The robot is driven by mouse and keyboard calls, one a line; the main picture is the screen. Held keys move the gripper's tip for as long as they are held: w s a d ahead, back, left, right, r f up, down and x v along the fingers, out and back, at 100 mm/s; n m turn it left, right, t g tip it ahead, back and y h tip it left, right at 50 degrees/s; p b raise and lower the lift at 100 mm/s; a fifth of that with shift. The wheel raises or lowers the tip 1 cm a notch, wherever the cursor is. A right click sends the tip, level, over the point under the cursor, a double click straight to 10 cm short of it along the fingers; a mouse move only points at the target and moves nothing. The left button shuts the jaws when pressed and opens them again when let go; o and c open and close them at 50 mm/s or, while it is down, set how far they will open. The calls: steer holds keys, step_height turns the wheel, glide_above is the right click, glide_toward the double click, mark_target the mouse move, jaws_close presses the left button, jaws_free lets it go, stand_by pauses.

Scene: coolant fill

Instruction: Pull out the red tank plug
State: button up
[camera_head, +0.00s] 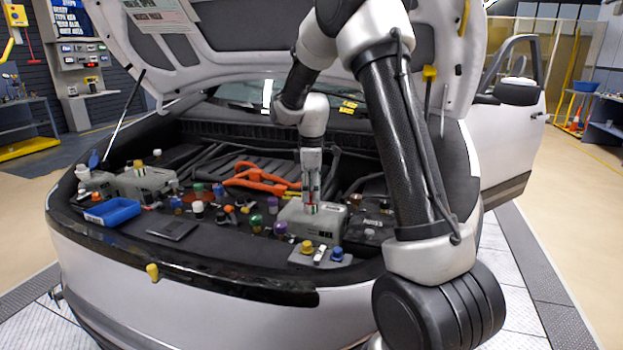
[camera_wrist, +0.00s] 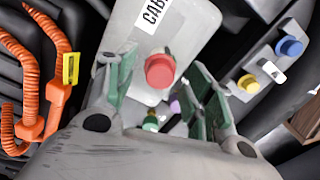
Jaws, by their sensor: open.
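The red tank plug (camera_wrist: 160,71) sits on top of a light grey tank (camera_wrist: 192,24) with a label reading "CAB". In the wrist view my gripper (camera_wrist: 160,84) is open, with one green-padded finger on each side of the plug and a gap on both sides. The plug appears between the fingertips; I cannot tell whether they reach down to its height. In the head view my gripper (camera_head: 312,205) points straight down over the grey tank (camera_head: 322,222) at the right of the engine bay, and it mostly hides the plug.
Purple and green caps (camera_wrist: 152,122) show just below the plug in the wrist view. A bracket with yellow and blue caps (camera_head: 320,254) stands in front of the tank. Orange hoses (camera_head: 262,180) lie to the left. A blue tray (camera_head: 112,212) rests at the left front. The raised hood (camera_head: 230,45) hangs above.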

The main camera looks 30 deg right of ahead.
steer(key=shift+f, duration=0.55)
steer(key=shift+c, duration=0.4)
steer(key=c, duration=1)
steer(key=o, duration=0.3)
steer(key=shift+c, duration=0.8)
steer(key=shift+r, duration=0.35)
steer(key=shift+r, duration=2.35)
